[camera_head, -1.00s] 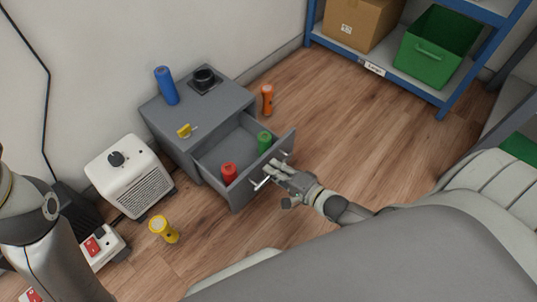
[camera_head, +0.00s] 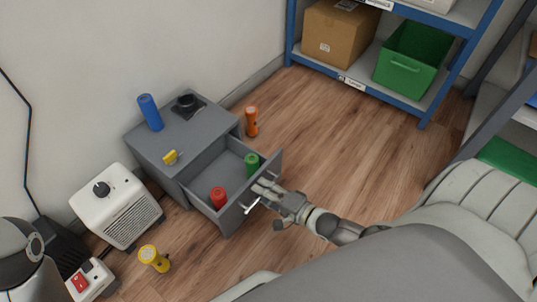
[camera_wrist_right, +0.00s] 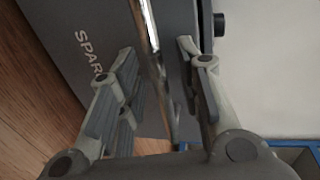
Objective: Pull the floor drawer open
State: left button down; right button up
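The grey floor drawer (camera_head: 252,190) stands pulled out of its grey cabinet (camera_head: 190,140), with a red cylinder (camera_head: 218,198) and a green cylinder (camera_head: 252,166) inside. My right gripper (camera_head: 264,189) is at the drawer's front, by the silvery bar handle (camera_head: 250,207). In the right wrist view, the handle (camera_wrist_right: 150,35) runs between the fingers of the right gripper (camera_wrist_right: 157,58), which stand apart with gaps on both sides. Part of the drawer front (camera_wrist_right: 95,30) with lettering shows behind. My left gripper is out of view; only part of my left arm shows at the left edge.
Floor (camera_head: 350,150) is clear toward the blue shelf (camera_head: 380,97).

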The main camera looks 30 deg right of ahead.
jog(key=v, duration=1.2)
jog(key=shift+f, duration=0.1)
